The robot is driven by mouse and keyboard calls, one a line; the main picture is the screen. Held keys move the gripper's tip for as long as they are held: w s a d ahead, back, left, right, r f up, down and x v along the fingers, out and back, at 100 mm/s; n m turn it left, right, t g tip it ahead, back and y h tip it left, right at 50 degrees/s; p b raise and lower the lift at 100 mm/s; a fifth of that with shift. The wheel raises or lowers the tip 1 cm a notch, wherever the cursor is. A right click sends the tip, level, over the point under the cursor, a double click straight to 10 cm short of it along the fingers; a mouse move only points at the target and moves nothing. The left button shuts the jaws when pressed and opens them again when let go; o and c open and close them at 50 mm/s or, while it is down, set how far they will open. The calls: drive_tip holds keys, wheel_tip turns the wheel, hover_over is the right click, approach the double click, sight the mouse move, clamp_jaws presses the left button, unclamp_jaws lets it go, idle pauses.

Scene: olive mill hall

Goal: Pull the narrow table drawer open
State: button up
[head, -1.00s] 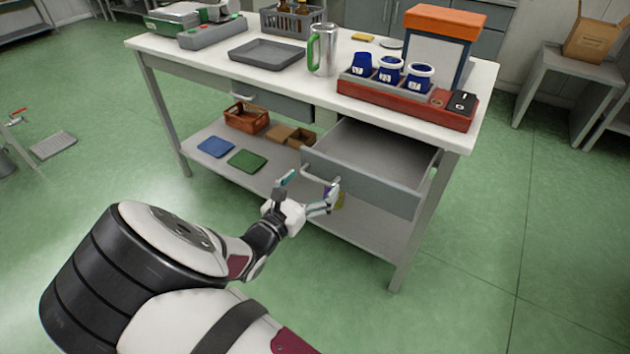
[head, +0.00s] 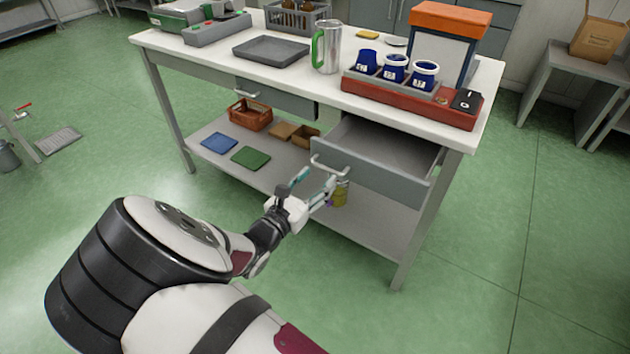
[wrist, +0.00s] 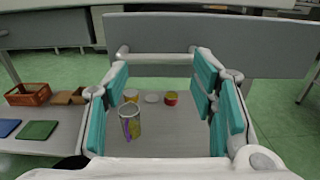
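The table (head: 225,62) has two grey drawers. The right drawer (head: 375,178) stands partly open, its empty-looking inside showing and its front towards me. Its bar handle (head: 328,166) also shows in the wrist view (wrist: 160,58). The left drawer (head: 280,98) is shut; its handle (head: 246,94) is out of my reach. I cannot tell for sure which drawer is the narrower. My gripper (head: 316,182) is open just in front of the right drawer's handle. In the wrist view its teal-padded fingers are spread, with the handle crossing between or just beyond their tips. Contact cannot be made out.
Blue cups (head: 395,68) in a red-fronted holder and a metal jug (head: 326,50) stand on the tabletop. On the lower shelf are an orange crate (head: 250,115), cloths and small cans (wrist: 130,122) below my gripper. Green floor in front is clear.

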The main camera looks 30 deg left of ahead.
drive_tip(key=o, duration=0.7)
drive_tip(key=shift+c, duration=0.2)
drive_tip(key=shift+r, duration=0.1)
wheel_tip(320, 180, up, 10)
